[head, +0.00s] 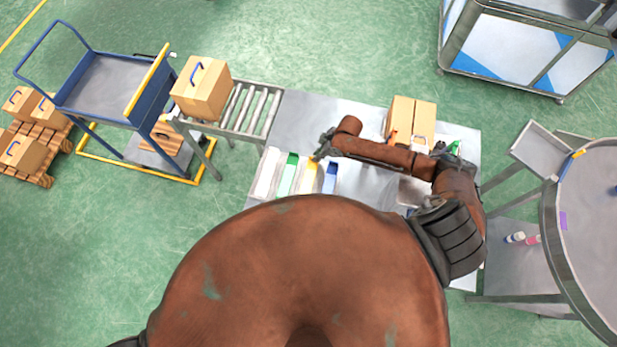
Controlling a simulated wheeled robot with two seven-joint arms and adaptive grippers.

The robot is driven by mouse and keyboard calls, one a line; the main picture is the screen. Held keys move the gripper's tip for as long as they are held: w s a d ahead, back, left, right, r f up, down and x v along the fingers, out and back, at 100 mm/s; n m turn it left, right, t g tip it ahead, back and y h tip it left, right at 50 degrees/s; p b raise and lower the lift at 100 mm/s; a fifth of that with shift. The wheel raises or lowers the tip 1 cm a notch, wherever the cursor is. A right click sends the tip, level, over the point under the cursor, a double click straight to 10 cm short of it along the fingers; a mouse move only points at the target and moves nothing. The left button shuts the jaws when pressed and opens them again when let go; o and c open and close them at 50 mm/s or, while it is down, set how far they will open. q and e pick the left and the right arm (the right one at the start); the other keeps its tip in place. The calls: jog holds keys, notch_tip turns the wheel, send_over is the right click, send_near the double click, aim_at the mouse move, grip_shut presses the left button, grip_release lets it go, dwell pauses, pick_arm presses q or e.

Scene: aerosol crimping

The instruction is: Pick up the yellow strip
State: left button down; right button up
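A narrow yellow strip (309,178) shows in a row of coloured pieces on the grey worktable (300,118). It lies between a green piece (288,173) and a blue piece (330,178). My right arm reaches in from the right across the table. My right gripper (322,149) is small and dark, just above and right of the yellow strip in the picture. Whether it touches anything, or how its fingers stand, is too small to tell. My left gripper is not in view. My own body hides the near part of the table.
A white piece (267,172) ends the row on the left. A cardboard box (411,118) stands at the table's back, close to my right arm. A roller conveyor (246,108) with a carton (202,88) adjoins on the left. A round table (595,220) stands right.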

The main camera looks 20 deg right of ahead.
jog(key=shift+x, duration=1.55)
jog(key=shift+d, duration=0.1)
grip_shut()
